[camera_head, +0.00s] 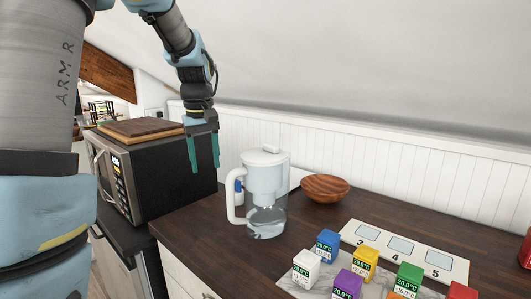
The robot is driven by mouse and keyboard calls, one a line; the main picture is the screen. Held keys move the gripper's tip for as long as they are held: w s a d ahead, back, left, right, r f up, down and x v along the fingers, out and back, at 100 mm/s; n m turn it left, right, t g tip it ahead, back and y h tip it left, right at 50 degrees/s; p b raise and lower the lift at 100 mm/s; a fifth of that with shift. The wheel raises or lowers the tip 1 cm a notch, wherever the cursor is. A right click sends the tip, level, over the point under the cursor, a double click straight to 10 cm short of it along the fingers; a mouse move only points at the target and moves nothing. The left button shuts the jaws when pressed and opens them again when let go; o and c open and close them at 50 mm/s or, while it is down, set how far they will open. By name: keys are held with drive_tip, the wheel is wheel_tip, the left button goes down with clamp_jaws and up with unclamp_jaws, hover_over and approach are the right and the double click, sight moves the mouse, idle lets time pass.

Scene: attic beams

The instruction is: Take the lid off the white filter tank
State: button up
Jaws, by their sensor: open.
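The white filter tank (265,181) is the upper part of a clear pitcher with a white handle, upright on the dark wooden counter. Its white lid (264,157) sits on top, with a small raised piece toward the back. My gripper (203,168) is open and empty, its teal fingers pointing down. In the picture it is to the left of the pitcher, in front of the microwave's side, and apart from the lid. The lower clear part of the pitcher (266,224) shows below the tank.
A wooden bowl (325,187) stands right of the pitcher. A blue and white bottle (238,186) is partly hidden behind it. Several coloured cubes with displays, such as a blue one (328,245), and a numbered white panel (404,249) are at front right. A microwave (160,175) carries a wooden board (140,130).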

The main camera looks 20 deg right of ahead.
drive_tip(key=w+d+r, duration=0.2)
drive_tip(key=d+r, duration=0.3)
drive_tip(key=d, duration=0.4)
wheel_tip(320, 180, up, 6)
drive_tip(key=n+g, duration=0.1)
drive_tip(key=n, duration=0.1)
hover_over(269, 144)
drive_tip(key=shift+s+a+y, duration=0.1)
drive_tip(key=shift+s+y, duration=0.05)
drive_tip(key=shift+y, duration=0.15)
drive_tip(key=shift+s+f, duration=0.1)
drive_tip(key=shift+f, duration=0.35)
drive_tip(key=shift+w+f+p, duration=0.2)
drive_tip(key=shift+f+p, duration=1.2)
drive_tip(key=shift+f, duration=1.75)
clamp_jaws()
